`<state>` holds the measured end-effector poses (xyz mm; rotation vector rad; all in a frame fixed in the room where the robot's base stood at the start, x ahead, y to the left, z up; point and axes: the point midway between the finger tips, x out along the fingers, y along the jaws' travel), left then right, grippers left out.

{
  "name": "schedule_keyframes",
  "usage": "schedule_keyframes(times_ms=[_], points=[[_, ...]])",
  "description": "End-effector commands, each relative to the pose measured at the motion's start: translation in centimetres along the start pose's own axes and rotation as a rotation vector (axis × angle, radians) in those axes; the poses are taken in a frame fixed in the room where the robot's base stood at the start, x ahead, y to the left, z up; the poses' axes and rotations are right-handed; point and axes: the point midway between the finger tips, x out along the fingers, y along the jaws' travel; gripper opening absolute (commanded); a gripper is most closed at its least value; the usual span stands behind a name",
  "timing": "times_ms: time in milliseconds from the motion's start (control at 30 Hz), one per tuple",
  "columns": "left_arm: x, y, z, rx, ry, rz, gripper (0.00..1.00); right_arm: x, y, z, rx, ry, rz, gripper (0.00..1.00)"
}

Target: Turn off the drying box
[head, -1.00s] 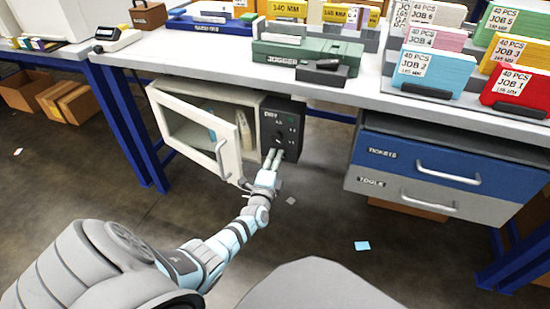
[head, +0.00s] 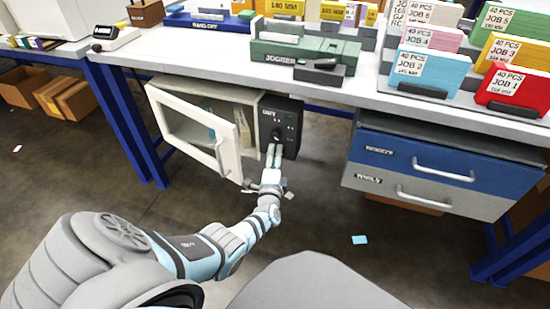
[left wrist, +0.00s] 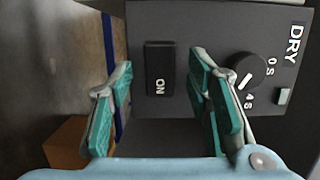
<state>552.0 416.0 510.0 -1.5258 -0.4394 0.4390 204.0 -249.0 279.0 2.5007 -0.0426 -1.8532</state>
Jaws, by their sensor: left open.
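The drying box hangs under the bench, white, with its glazed door (head: 234,155) swung open. Its dark control panel (head: 292,128) is on the right side and shows close up in the left wrist view (left wrist: 205,25). It bears the word DRY, a round black knob (left wrist: 250,72) with a white pointer, a small pale green square (left wrist: 283,96) and a black rocker switch (left wrist: 159,70) marked ON. My left gripper (head: 273,150) is at the panel, open and empty. In the left wrist view its fingers (left wrist: 165,105) stand apart on either side of the switch. Contact cannot be told. My right gripper is out of view.
The bench top (head: 200,62) overhangs the box and carries a green jogger (head: 300,55) and job card stacks. A drawer unit (head: 430,170) hangs to the right. A blue leg (head: 128,130) stands left. Floor is open in front, with paper scraps.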

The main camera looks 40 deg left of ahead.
Motion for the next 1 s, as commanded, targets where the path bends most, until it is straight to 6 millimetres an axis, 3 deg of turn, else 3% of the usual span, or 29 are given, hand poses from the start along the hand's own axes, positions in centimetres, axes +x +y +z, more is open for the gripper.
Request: schedule_keyframes(times_ms=[233,500,600,1000], points=[[-2.4,0.1,0.0,-0.001,0.002,0.000,0.45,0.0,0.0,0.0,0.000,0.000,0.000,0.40],[-9.8,0.2,0.0,-0.001,0.000,0.004,0.45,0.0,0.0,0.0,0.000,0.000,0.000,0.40],[-11.4,0.1,0.0,0.000,0.000,0.002,0.45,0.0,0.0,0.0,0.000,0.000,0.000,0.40],[-12.0,0.0,0.0,0.000,-0.001,0.000,0.45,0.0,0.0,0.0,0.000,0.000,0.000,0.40]])
